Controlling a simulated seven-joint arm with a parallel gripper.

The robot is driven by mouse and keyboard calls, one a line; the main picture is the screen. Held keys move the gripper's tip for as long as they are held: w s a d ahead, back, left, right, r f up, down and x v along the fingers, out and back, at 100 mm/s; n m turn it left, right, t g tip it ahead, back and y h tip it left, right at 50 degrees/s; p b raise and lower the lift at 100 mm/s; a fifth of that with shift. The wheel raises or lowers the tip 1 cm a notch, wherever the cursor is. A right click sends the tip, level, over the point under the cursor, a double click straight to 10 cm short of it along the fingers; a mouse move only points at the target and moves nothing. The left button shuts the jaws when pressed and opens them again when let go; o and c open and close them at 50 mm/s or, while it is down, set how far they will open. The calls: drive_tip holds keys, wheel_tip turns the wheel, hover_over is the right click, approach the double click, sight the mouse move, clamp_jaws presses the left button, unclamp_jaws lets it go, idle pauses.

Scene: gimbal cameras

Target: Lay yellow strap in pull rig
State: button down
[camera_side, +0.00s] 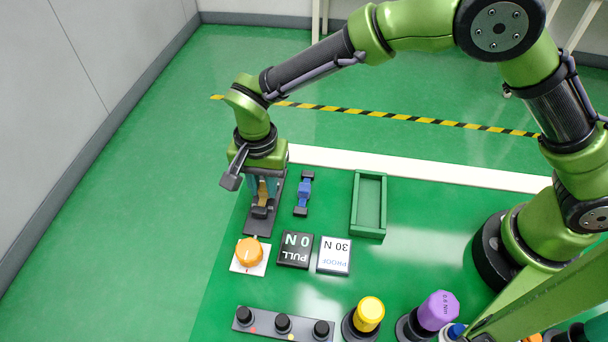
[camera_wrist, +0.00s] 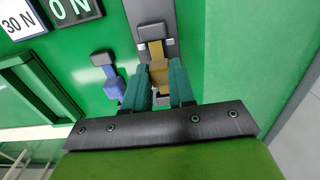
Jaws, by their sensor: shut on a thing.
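The yellow strap (camera_wrist: 158,72) has a tan-yellow middle and a dark end block; it also shows in the side view (camera_side: 263,192). My gripper (camera_wrist: 161,85) points down with its teal fingers shut on the strap's sides; in the side view my gripper (camera_side: 263,184) is over the rig. The pull rig is a long dark grey plate (camera_wrist: 150,12), also in the side view (camera_side: 257,226). The strap lies lengthwise along it, its dark end between two small pale blocks. I cannot tell whether it rests fully down.
A blue strap (camera_side: 304,194) lies close beside the rig. An empty green tray (camera_side: 369,232) is farther right. An orange knob (camera_side: 249,252), a PULL 0 N display (camera_side: 295,250) and a PROOF 30 N sign (camera_side: 334,256) stand nearby. Yellow (camera_side: 369,314) and purple (camera_side: 438,310) knobs are in front.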

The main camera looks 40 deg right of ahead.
sight(264, 188)
drive_tip(key=shift+f, duration=0.7)
drive_tip(key=c, duration=0.9)
unclamp_jaws()
drive_tip(key=shift+o, duration=0.2)
drive_tip(key=shift+r, duration=0.1)
wheel_tip(264, 188, up, 17)
